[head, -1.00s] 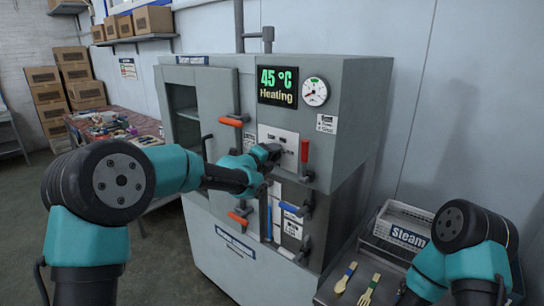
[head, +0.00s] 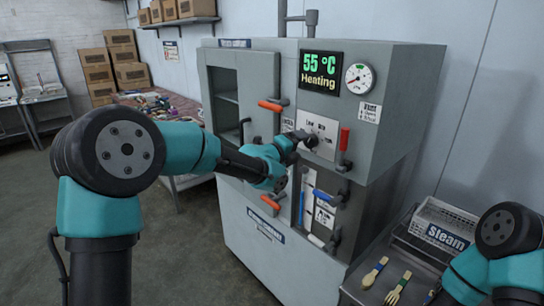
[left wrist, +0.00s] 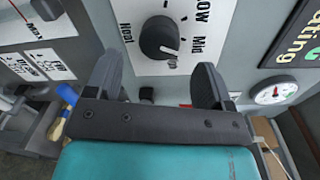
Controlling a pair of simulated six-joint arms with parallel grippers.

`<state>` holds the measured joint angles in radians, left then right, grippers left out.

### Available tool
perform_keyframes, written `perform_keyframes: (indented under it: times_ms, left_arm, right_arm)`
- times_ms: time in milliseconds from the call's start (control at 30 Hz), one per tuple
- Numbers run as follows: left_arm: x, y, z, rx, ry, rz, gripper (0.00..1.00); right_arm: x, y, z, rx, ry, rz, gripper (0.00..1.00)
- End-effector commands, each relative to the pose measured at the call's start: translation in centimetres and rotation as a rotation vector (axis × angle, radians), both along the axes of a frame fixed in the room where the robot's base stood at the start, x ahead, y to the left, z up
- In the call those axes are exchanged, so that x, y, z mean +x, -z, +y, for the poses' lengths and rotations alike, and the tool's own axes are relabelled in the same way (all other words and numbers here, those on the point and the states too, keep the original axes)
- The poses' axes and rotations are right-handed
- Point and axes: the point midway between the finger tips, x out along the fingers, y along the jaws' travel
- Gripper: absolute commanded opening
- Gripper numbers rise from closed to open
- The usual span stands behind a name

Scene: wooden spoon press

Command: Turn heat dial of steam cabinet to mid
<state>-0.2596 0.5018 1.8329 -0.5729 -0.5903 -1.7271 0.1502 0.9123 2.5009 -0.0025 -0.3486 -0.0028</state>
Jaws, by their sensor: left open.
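The steam cabinet (head: 250,260) stands in the middle of the head view. Its display (head: 321,73) reads 55 °C Heating. The round black heat dial (left wrist: 160,38) sits on a white plate in the left wrist view, with labels Low and Mid to its right and Heat to its left. Its white mark points to the right and downward, below the Mid label; a further label under it is partly unreadable. My left gripper (left wrist: 157,72) is open, its fingers spread on either side and short of the dial, apparently not touching it. My right gripper is out of view.
A red handle (head: 344,139), an orange handle (head: 271,105) and a blue handle (head: 325,196) stick out from the cabinet front. A Steam basket (head: 447,228) and a wooden spoon (head: 374,271) and fork (head: 397,290) lie at the right. A cluttered table stands behind left.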

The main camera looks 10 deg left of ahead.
Motion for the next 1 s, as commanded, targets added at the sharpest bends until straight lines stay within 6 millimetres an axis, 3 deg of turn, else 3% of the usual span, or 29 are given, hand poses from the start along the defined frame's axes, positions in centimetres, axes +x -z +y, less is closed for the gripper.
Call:
perform_keyframes:
  times_ms: [500,700,1000]
  left_arm:
    - [-7.9,-0.4,5.6,0.0,-0.001,0.0,0.75]
    - [-9.3,-0.4,6.7,0.0,-0.001,0.001,0.75]
    - [-9.5,-0.4,6.8,0.0,0.0,0.0,0.75]
  right_arm:
    - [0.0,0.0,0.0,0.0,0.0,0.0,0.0]
    - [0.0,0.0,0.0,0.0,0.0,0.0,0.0]
    - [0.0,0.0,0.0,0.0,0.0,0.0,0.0]
